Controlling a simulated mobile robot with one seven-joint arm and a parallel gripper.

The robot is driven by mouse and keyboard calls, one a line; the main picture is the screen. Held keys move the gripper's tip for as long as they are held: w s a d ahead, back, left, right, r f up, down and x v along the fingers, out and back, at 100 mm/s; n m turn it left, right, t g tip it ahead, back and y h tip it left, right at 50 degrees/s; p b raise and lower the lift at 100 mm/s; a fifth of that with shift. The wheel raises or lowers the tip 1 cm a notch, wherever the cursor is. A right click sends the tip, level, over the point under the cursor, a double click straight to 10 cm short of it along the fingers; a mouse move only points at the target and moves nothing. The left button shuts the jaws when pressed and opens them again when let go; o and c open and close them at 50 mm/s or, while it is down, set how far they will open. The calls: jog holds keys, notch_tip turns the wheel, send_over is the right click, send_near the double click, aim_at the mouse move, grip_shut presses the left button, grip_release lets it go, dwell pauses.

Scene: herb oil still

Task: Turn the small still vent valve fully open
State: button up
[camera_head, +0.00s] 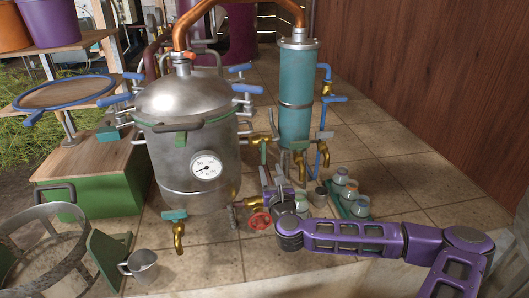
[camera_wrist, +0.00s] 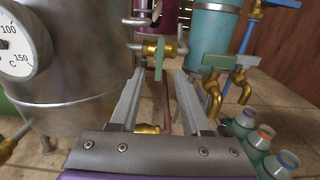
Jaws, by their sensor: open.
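A small brass valve (camera_wrist: 172,49) sits on a short horizontal pipe at the right side of the steel still pot (camera_head: 190,130). Its green lever (camera_wrist: 158,62) hangs straight down, across the pipe. The lever also shows in the head view (camera_head: 263,153). No label shows, so I cannot tell for certain that this is the vent valve. My gripper (camera_wrist: 160,80) is open and empty, its two fingers pointing at the lever. The lever appears between the fingertips in the wrist view, seemingly a little beyond them. In the head view my gripper (camera_head: 268,182) is low beside the pot.
A teal condenser (camera_head: 295,100) with brass taps (camera_wrist: 240,80) stands to the right. Jars (camera_head: 350,195) stand in a green tray beside my arm. A red handwheel (camera_head: 260,221) is low in front. A dial gauge (camera_head: 206,166) is on the pot.

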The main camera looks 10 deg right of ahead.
aim_at(264, 151)
jog(key=w, duration=1.1)
grip_shut()
